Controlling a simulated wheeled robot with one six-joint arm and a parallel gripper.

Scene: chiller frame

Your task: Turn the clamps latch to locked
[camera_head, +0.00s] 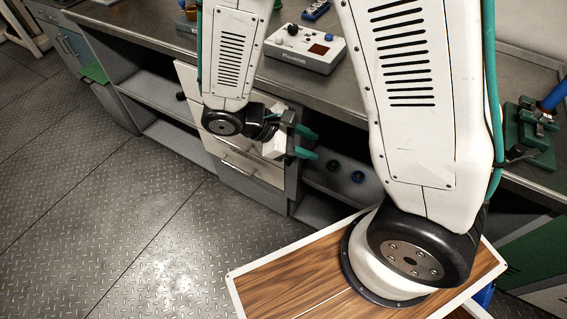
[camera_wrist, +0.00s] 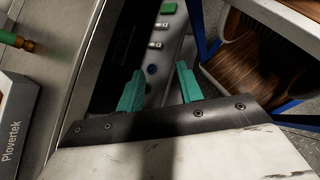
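My gripper (camera_head: 310,143) is open and empty in front of the bench's open shelf, its two green fingers apart. A green clamp-like device (camera_head: 525,135) with a blue handle stands on the bench at right.
A white control box (camera_head: 305,50) with knobs sits on the grey bench top (camera_head: 150,28); a Plovertek box (camera_wrist: 12,125) shows in the wrist view. White drawer fronts (camera_head: 240,160) stand beside my gripper. My wood-patterned base top (camera_head: 290,280) is close. The floor (camera_head: 110,220) at left is clear.

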